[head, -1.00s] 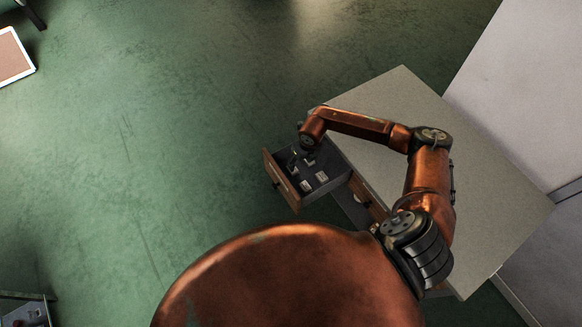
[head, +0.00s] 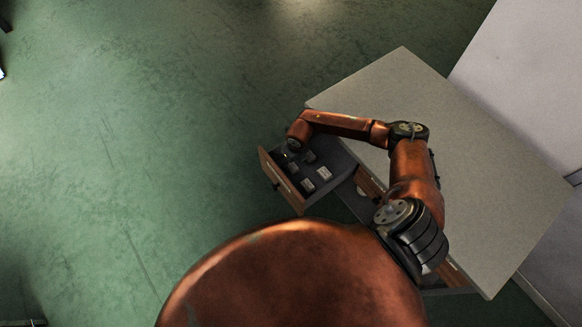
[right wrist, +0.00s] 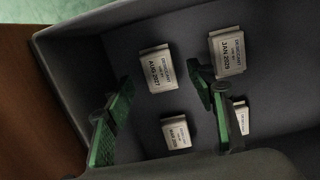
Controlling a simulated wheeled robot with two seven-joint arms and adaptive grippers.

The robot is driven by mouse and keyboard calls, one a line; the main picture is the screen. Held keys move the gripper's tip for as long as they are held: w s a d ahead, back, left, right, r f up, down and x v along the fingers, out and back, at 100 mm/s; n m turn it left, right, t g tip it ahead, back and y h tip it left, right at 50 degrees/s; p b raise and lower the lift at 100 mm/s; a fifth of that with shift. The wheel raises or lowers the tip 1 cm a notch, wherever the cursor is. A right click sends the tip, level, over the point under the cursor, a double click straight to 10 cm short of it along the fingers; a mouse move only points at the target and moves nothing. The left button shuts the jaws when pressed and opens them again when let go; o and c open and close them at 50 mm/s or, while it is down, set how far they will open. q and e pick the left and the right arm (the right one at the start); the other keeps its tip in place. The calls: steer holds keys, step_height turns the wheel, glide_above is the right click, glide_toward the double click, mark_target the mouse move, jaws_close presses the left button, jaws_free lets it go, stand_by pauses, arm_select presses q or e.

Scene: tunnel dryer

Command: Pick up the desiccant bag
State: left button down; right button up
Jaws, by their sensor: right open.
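Several small white desiccant bags lie in an open grey drawer. In the right wrist view, one marked AUG 2027 (right wrist: 158,70) lies at the upper middle, and one marked JAN 2029 (right wrist: 227,52) is at the upper right. A smaller-looking one marked AUG (right wrist: 177,132) lies below the first, its year hard to read. Another (right wrist: 241,117) is partly hidden behind the right finger. My right gripper (right wrist: 163,95) is open and empty, its green fingers over the drawer with the AUG 2027 bag between and beyond them. In the head view the right gripper (head: 288,155) is over the drawer's left part. My left gripper is out of view.
The drawer (head: 278,181) has a wooden front and grey walls around the bags. It juts from a grey-topped desk (head: 470,180), over which my right arm reaches. A pale wall or cabinet (head: 535,80) stands at the right.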

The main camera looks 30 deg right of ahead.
mark_target(292, 167)
steer(key=shift+w+f, duration=0.1)
steer(key=shift+f, duration=1)
steer(key=shift+w, duration=0.1)
steer(key=c, duration=0.8)
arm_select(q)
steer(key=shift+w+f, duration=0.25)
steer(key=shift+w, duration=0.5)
arm_select(e)
steer(key=c, duration=0.4)
